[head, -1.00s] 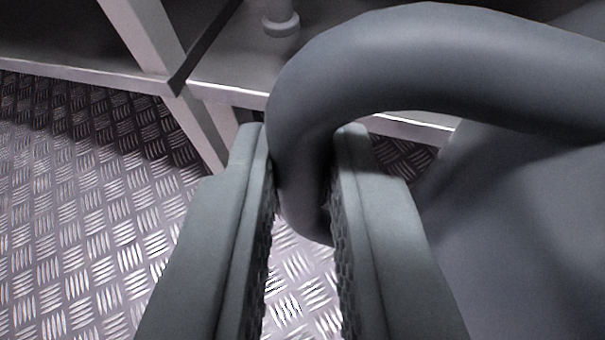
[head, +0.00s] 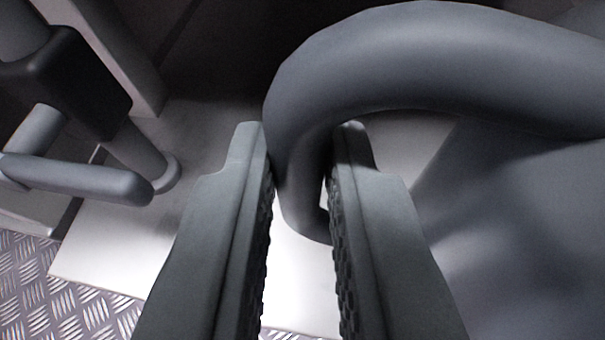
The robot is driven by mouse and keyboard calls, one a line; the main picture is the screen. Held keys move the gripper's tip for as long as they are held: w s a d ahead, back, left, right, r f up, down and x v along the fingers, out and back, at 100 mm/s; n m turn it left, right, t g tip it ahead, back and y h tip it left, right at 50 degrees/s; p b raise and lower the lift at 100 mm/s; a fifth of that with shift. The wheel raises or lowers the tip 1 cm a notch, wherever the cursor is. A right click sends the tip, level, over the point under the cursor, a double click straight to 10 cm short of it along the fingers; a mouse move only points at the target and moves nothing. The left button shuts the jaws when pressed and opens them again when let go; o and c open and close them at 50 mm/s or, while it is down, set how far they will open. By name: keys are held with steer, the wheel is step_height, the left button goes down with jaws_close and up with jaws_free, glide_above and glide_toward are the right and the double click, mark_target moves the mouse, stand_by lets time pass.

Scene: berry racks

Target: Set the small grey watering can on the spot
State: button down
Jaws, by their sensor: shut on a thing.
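The grey watering can (head: 530,230) fills the right side of the head view. Its thick curved handle (head: 400,60) arches over from the right and comes down between the fingers. My gripper (head: 300,160) is shut on the handle's lower end, with a ribbed pad on each side of it. The can's base is out of view. A pale, smooth surface (head: 110,250) lies below the gripper and can. I cannot make out a marked spot in this view.
A grey post with a black clamp block (head: 75,80) and a short horizontal bar (head: 80,180) stands close on the left. A pale upright (head: 125,60) rises behind it. Patterned metal floor (head: 50,300) shows at the lower left.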

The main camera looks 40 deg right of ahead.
mark_target(302, 216)
steer(key=shift+w+d, duration=0.3)
steer(key=shift+f, duration=1.45)
steer(key=c, duration=1.3)
jaws_free()
steer(key=shift+c, duration=0.2)
